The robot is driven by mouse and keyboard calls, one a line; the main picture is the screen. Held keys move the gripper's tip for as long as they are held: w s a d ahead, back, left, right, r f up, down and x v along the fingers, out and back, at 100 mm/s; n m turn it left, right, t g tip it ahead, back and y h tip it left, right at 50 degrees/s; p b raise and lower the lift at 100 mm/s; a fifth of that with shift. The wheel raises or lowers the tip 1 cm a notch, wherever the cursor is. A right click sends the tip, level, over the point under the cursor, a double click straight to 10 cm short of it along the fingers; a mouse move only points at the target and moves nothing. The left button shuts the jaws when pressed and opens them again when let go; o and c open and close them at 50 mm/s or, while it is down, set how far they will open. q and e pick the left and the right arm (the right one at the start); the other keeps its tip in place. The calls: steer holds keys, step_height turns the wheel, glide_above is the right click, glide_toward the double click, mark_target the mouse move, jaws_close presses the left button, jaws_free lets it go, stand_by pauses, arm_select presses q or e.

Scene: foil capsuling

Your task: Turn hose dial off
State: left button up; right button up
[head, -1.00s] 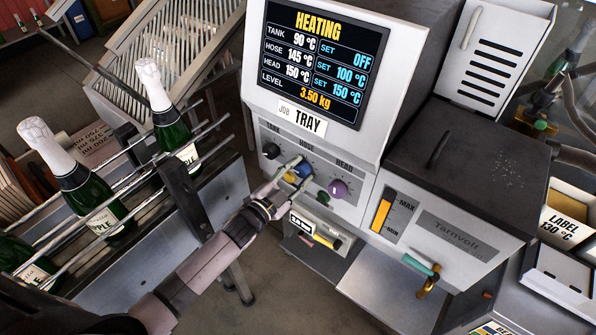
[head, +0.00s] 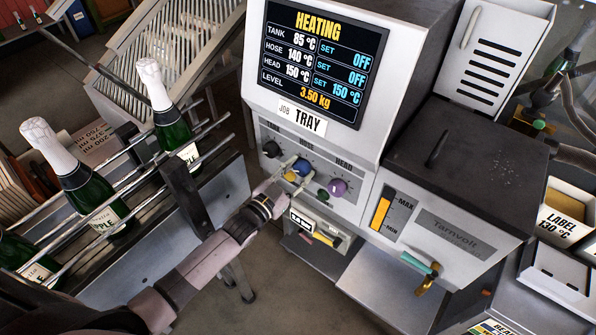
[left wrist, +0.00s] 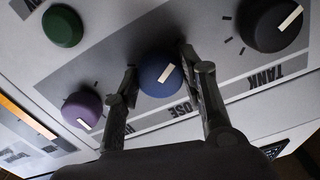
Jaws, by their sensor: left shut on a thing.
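The blue hose dial (head: 304,167) is on the front panel of the heating unit, under the HOSE label. It also shows in the left wrist view (left wrist: 160,78), with a white pointer mark. My left gripper (head: 295,169) is shut on this dial, one finger on each side in the left wrist view (left wrist: 158,64). The display (head: 318,58) reads tank 85 °C set OFF, hose 140 °C set OFF, head 150 °C set 150 °C. My right gripper is not in view.
The black tank dial (head: 271,149) and purple head dial (head: 338,187) flank the blue one. A green knob (left wrist: 63,26) sits close by. Foil-topped bottles (head: 86,188) stand in a rail conveyor at left. A level gauge (head: 382,211) is to the right.

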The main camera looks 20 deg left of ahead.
arm_select(q)
steer(key=shift+f, duration=0.1)
steer(key=o, duration=1.2)
steer(key=shift+c, duration=0.2)
steer(key=shift+s, duration=0.1)
steer(key=v, duration=1.1)
steer(key=shift+s+a, duration=0.15)
steer(key=shift+s, duration=0.25)
